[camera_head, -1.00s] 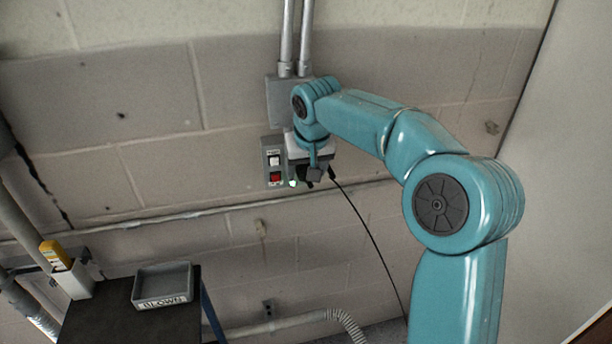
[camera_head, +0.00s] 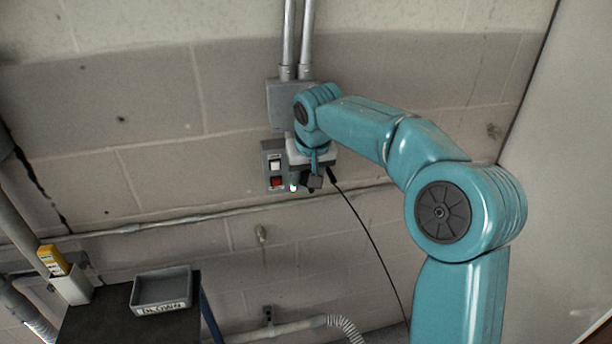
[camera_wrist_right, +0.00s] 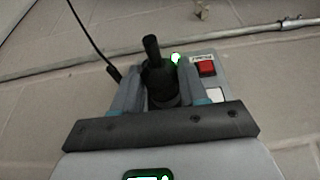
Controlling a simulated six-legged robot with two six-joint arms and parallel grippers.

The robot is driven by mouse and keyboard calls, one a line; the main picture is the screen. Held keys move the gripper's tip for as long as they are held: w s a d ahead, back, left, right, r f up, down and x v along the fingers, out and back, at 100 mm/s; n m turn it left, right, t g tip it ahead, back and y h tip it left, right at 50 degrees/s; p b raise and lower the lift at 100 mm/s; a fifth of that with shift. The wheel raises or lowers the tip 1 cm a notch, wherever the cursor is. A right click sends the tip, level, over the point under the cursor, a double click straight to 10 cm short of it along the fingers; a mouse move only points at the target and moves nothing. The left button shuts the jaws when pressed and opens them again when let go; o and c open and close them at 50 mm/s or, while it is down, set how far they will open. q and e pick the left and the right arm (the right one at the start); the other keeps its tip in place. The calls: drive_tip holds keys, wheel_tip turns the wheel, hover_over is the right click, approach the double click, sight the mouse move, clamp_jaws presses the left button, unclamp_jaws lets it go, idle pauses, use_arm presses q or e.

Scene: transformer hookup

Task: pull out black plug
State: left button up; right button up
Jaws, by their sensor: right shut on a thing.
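The black plug (camera_wrist_right: 159,78) stands between the two fingers of my right gripper (camera_wrist_right: 159,88) in the right wrist view, with a black stub pointing up from it. The right gripper is shut on it. In the head view the right gripper (camera_head: 313,183) is at the lower front of the wall box, right of the switch panel (camera_head: 268,149). The plug is mostly hidden there, and I cannot tell how deep it sits in its socket. My left gripper is not in view.
The panel has a white switch (camera_head: 274,164), a red switch (camera_head: 277,182) and a green light (camera_head: 294,188) close to the gripper. A thin black cable (camera_head: 365,229) hangs right of it. A grey tray (camera_head: 162,290) sits on a dark table at lower left.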

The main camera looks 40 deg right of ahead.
drive_tip(key=shift+s+a+b, duration=0.35)
drive_tip(key=shift+s, duration=0.25)
drive_tip(key=shift+s+a+f, duration=0.1)
drive_tip(key=shift+f, duration=0.05)
drive_tip(key=shift+s, duration=0.1)
drive_tip(key=shift+s+a+b, duration=0.25)
drive_tip(key=shift+s+b, duration=0.15)
drive_tip(key=shift+b, duration=0.1)
drive_tip(key=shift+s, duration=0.1)
drive_tip(key=shift+s+a, duration=0.1)
drive_tip(key=shift+s, duration=0.05)
